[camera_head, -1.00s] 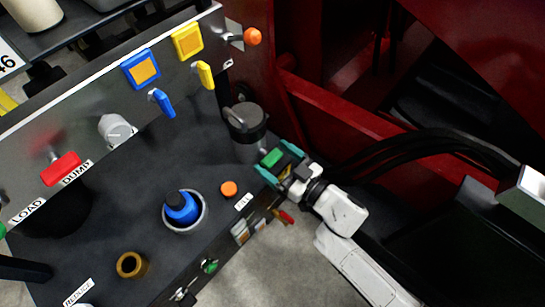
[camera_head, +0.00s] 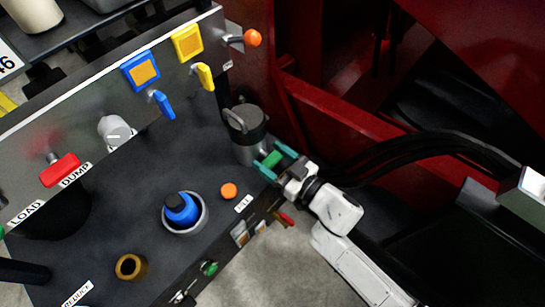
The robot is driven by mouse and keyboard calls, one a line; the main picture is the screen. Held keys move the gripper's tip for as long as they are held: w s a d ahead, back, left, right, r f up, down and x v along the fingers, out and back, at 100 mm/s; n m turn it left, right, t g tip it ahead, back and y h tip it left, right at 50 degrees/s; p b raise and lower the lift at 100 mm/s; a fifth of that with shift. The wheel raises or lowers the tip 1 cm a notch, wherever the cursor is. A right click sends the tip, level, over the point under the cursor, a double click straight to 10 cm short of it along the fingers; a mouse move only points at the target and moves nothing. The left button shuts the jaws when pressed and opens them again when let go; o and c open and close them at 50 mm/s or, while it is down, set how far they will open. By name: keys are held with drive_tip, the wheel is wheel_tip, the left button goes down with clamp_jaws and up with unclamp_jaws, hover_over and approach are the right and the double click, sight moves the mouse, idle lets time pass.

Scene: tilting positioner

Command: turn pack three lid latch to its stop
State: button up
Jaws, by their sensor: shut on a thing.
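A grey canister with a dark lid and a loop handle (camera_head: 246,125) stands at the right end of the dark deck. A green latch grip (camera_head: 271,159) sits at its lower right side, close to the canister wall. My gripper (camera_head: 274,162) has teal fingers on either side of the green grip and is shut on it. The wrist comes in from the lower right. The far side of the canister and the joint behind the grip are hidden. I cannot read a number on the canister.
A blue-capped cup (camera_head: 182,209), an orange button (camera_head: 229,190) and a brass ring (camera_head: 131,266) are on the deck. The upright panel carries a yellow lever (camera_head: 205,77), a blue lever (camera_head: 163,104) and a red handle (camera_head: 60,170). A red frame (camera_head: 340,120) stands close on the right.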

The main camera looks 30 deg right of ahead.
drive_tip(key=shift+n, duration=0.3)
drive_tip(key=n+p, duration=0.1)
drive_tip(key=n, duration=0.2)
drive_tip(key=shift+n, duration=0.3)
drive_tip(key=n, duration=0.4)
drive_tip(key=shift+a+f+n, duration=0.1)
drive_tip(key=shift+a+n, duration=0.05)
drive_tip(key=shift+n, duration=0.15)
drive_tip(key=n+b, duration=0.1)
drive_tip(key=n, duration=0.3)
drive_tip(key=shift+s+f, duration=0.1)
drive_tip(key=shift+f, duration=0.1)
drive_tip(key=shift+a+n+b, duration=0.1)
drive_tip(key=shift+n+b, duration=0.8)
drive_tip(key=shift+n, duration=1.6)
drive_tip(key=o, duration=1)
drive_tip(key=shift+c, duration=0.2)
drive_tip(key=shift+f, duration=0.15)
